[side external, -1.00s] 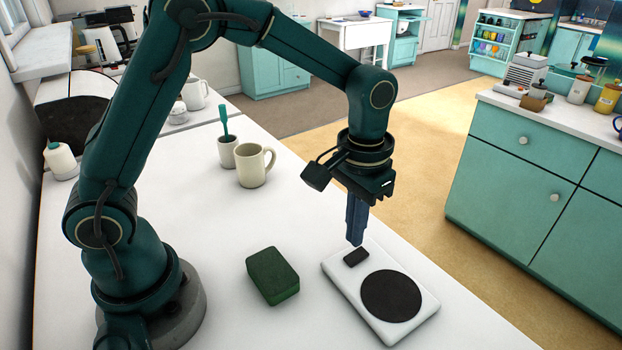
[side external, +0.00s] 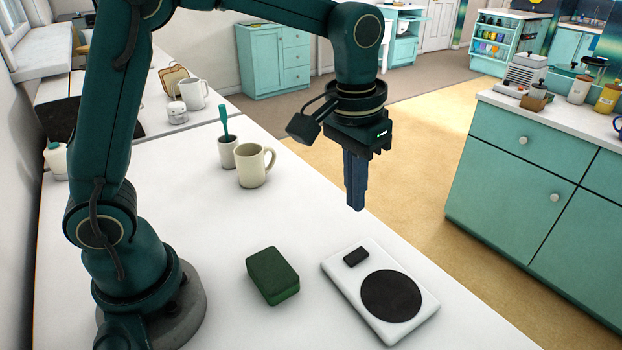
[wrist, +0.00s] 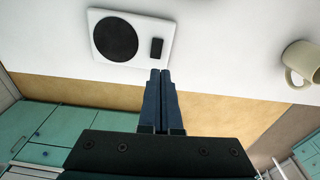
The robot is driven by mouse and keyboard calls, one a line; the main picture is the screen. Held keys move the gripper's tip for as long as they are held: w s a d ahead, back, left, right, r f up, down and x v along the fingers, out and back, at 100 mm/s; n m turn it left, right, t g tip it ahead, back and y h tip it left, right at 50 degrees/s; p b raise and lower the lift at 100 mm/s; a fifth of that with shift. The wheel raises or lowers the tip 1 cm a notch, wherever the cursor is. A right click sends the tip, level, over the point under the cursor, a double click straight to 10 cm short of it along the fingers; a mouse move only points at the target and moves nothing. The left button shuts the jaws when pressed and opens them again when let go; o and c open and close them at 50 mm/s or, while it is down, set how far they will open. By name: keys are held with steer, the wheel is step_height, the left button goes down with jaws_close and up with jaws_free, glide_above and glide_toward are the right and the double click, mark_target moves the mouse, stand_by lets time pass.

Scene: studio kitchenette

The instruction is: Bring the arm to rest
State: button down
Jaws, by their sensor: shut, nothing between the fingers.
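My gripper (side external: 356,207) hangs above the white counter, fingers pointing down, near the back corner of a white kitchen scale (side external: 420,304). Its fingers are together with nothing between them, and it is clear of everything. In the wrist view my gripper (wrist: 160,73) shows its two fingers side by side, and the scale (wrist: 168,20) lies beyond their tips. The scale has a round dark plate and a small dark display.
A green sponge-like block (side external: 272,276) lies left of the scale. A cream mug (side external: 252,168) and a small cup (side external: 227,152) with a teal-handled tool stand farther back. The counter (side external: 215,230) between them is clear. Teal cabinets (side external: 530,170) stand across the floor at right.

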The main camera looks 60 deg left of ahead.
steer(key=s+a+r+t, duration=0.3)
steer(key=s+a+r, duration=0.1)
steer(key=s+r, duration=0.3)
steer(key=s+a+f+t, duration=0.1)
steer(key=s+f, duration=0.3)
steer(key=s, duration=0.3)
steer(key=shift+f+t, duration=0.15)
steer(key=shift+t, duration=0.15)
